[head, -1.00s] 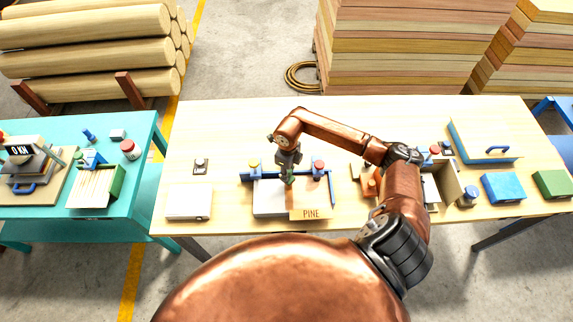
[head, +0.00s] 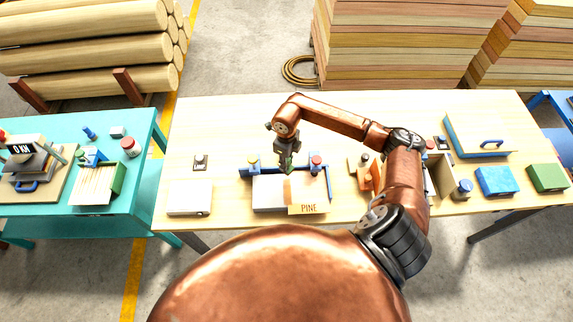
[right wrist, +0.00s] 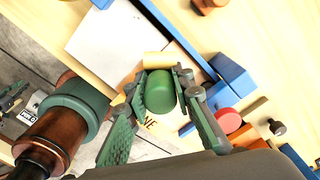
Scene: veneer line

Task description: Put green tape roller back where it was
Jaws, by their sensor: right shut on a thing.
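The green tape roller (right wrist: 160,93) is between the fingers of my right gripper (right wrist: 158,110) in the right wrist view, with a tan cylinder (right wrist: 157,60) at its end. In the head view my right gripper (head: 287,166) is shut on the roller, over the far part of a pale sheet (head: 268,197) in a blue frame (head: 246,174). The roller is mostly hidden there; only a little green shows at the fingertips. I cannot tell whether the roller touches the sheet. My left gripper is out of view.
A PINE sign (head: 309,209) stands at the sheet's near edge. Bare tabletop (head: 225,185) lies to the left.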

